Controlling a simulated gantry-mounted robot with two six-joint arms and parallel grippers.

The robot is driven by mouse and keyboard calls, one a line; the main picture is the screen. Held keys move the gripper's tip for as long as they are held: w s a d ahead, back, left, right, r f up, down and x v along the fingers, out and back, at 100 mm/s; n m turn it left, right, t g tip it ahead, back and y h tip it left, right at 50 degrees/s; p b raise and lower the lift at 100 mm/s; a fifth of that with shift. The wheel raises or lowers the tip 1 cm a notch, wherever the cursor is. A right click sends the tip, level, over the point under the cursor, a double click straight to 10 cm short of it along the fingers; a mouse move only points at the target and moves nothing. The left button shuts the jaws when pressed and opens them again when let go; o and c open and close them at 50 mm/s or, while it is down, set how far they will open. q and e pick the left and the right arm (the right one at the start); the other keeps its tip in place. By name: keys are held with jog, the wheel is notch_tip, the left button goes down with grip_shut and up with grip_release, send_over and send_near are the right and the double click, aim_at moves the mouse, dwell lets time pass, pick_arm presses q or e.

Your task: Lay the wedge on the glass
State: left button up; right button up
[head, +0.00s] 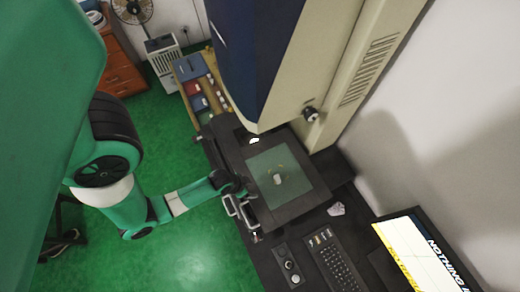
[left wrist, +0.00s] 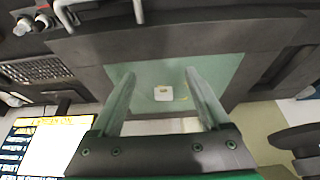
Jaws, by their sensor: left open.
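The glass (head: 298,187) is a greenish square pane set in a dark stage; it also fills the middle of the left wrist view (left wrist: 215,65). A small whitish piece (head: 278,179) lies on it, with small yellowish bits close by. In the left wrist view this piece (left wrist: 161,97) looks pale with a brownish mark, between my fingers in the picture. I cannot tell whether it is the wedge. My left gripper (left wrist: 160,74) is open, its two fingers apart and nothing between them that I can see held. In the head view my left arm reaches the stage's left edge.
A large machine column (head: 300,50) rises behind the glass. A keyboard (head: 335,262), a control box (head: 288,266), a crumpled whitish thing (head: 336,209) and a lit monitor (head: 420,255) stand at the front right.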

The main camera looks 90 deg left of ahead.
pick_arm(q)
jog(key=shift+s+d, duration=0.35)
jog(key=shift+s, duration=0.4)
